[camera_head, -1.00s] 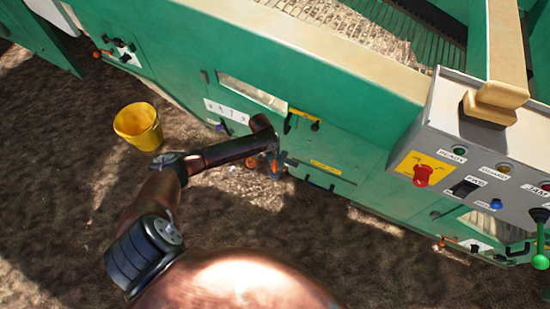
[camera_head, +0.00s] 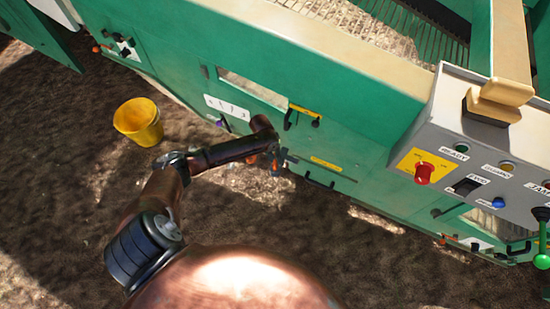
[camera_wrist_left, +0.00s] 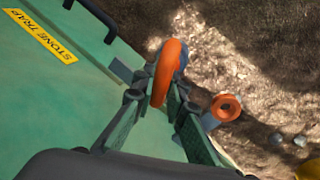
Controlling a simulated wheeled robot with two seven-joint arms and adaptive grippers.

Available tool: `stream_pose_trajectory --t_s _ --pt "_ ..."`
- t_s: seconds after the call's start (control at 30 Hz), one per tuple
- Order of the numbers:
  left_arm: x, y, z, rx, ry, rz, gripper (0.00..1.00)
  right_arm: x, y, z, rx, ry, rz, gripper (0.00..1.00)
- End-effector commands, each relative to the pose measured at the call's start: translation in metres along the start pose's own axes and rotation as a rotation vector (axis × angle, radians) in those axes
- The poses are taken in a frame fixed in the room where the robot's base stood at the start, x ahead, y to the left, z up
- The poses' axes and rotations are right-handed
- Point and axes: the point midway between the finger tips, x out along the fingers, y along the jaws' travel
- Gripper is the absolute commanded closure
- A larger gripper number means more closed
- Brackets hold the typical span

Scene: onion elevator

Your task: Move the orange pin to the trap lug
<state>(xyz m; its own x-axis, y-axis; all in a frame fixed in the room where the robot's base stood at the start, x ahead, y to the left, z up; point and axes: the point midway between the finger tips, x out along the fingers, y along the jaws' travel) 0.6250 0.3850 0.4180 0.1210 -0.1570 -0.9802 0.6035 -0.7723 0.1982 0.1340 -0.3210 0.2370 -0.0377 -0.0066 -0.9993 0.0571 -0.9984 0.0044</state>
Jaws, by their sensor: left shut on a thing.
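My left gripper (camera_wrist_left: 163,100) is shut on the orange pin (camera_wrist_left: 172,62), whose curved orange part stands up between the fingers in the left wrist view. A second orange ring (camera_wrist_left: 226,107) shows just right of the fingers; I cannot tell what it belongs to. In the head view my left gripper (camera_head: 277,162) is small and partly hidden at the end of the arm, close to the green machine's lower side. A yellow "STONE TRAP" label (camera_wrist_left: 40,35) is on the green panel to the left in the wrist view. I cannot make out the trap lug clearly. My right gripper is not in view.
The green machine wall (camera_head: 300,70) runs along the back. A grey control box (camera_head: 465,140) with a red knob and a green-balled lever (camera_head: 541,262) stands at right. A yellow bucket (camera_head: 138,122) stands on bare soil at left. Open soil lies in front.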

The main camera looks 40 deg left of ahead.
Motion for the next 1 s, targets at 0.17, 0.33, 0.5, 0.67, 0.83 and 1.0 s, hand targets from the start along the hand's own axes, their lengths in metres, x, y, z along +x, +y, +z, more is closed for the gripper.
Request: stream_pose_trajectory --t_s 0.17,0.33,0.5,0.67,0.83,1.0 --pt "0.000 0.000 0.000 0.000 0.001 0.001 1.00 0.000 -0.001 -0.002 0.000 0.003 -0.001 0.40" --pt "0.000 0.000 0.000 0.000 0.001 0.001 0.76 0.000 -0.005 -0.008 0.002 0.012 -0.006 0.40" --pt "0.000 0.000 0.000 0.000 0.000 0.000 0.68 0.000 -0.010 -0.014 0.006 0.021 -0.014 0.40" --pt "0.000 0.000 0.000 0.000 0.000 0.000 0.68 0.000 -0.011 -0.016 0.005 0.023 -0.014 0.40" --pt "-0.006 0.000 0.000 0.000 0.000 0.000 0.68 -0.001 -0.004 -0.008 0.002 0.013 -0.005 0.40" --pt "-0.034 0.000 -0.001 0.003 0.003 0.000 0.68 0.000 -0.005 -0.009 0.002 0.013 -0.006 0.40"
